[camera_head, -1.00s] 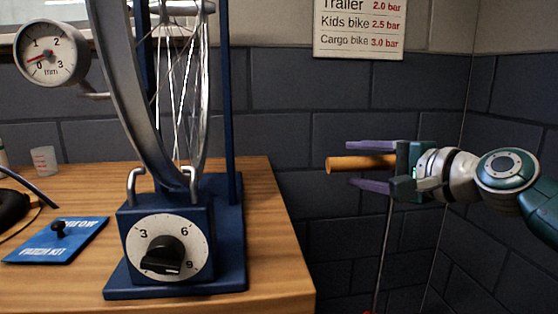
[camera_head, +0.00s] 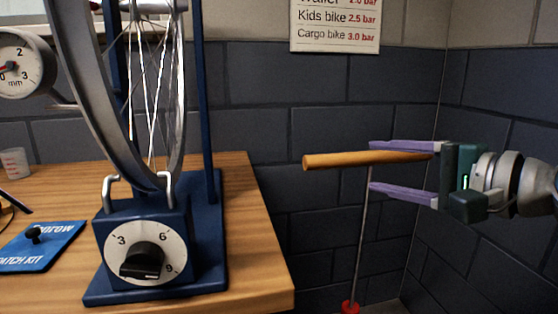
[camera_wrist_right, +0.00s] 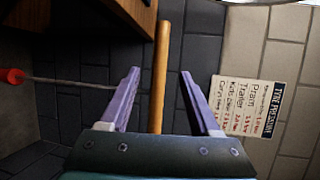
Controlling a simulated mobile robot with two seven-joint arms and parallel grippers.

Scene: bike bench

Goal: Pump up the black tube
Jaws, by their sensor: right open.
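The pump's wooden handle (camera_head: 335,160) is a tan bar at the right of the head view. Its thin metal rod (camera_head: 362,235) runs down to a red part (camera_head: 350,306) at the bottom edge. My right gripper (camera_head: 372,167) is open, its purple fingers pointing left along the handle. In the right wrist view the handle (camera_wrist_right: 160,60) runs between the spread fingers (camera_wrist_right: 160,73), with a gap on each side. The red part (camera_wrist_right: 12,76) also shows there at the left. A black piece (camera_head: 14,200) is cut off at the head view's left edge; I cannot tell if it belongs to the tube. My left gripper is out of view.
The wooden bench (camera_head: 258,255) fills the left. On it stand a blue wheel stand (camera_head: 215,245) with a dial (camera_head: 146,257), a blue patch kit (camera_head: 40,250) and a cup (camera_head: 14,162). A gauge (camera_head: 22,64) and wall sign (camera_head: 335,30) show above. Dark walls enclose the right.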

